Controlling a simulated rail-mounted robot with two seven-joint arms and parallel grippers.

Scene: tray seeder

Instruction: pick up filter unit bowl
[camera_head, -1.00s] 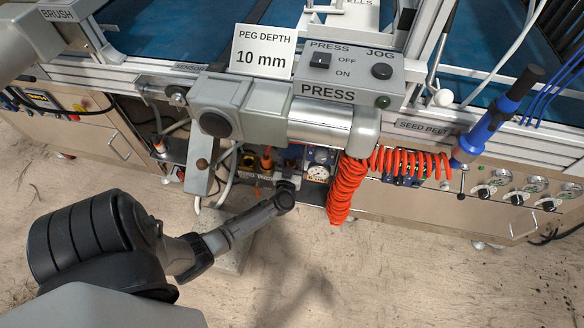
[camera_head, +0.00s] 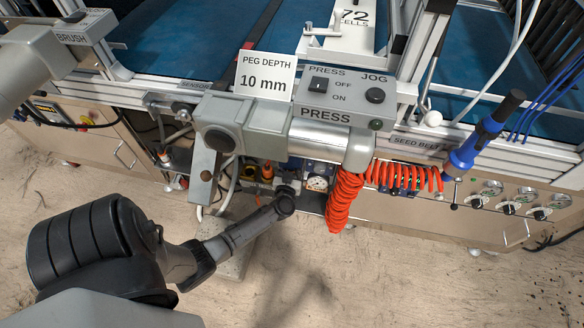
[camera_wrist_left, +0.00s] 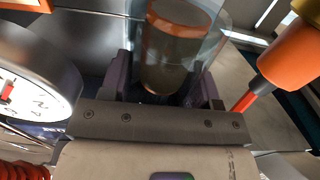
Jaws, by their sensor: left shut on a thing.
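The filter unit bowl (camera_wrist_left: 178,45) is a clear, see-through cup with an orange band and a brownish lower part in the left wrist view. My left gripper (camera_wrist_left: 167,82) has its dark fingers on either side of the bowl, shut on it. In the head view my left arm reaches from the lower left under the press, with the gripper (camera_head: 287,188) beside the gauge. The bowl cannot be made out there. Whether the bowl is still joined to the unit above cannot be told. My right gripper is not in view.
A round white gauge (camera_wrist_left: 30,95) is close on the left of the wrist view, and an orange fitting (camera_wrist_left: 290,55) on the right. In the head view the press body (camera_head: 265,125) overhangs the area. A coiled orange hose (camera_head: 343,200) hangs to its right.

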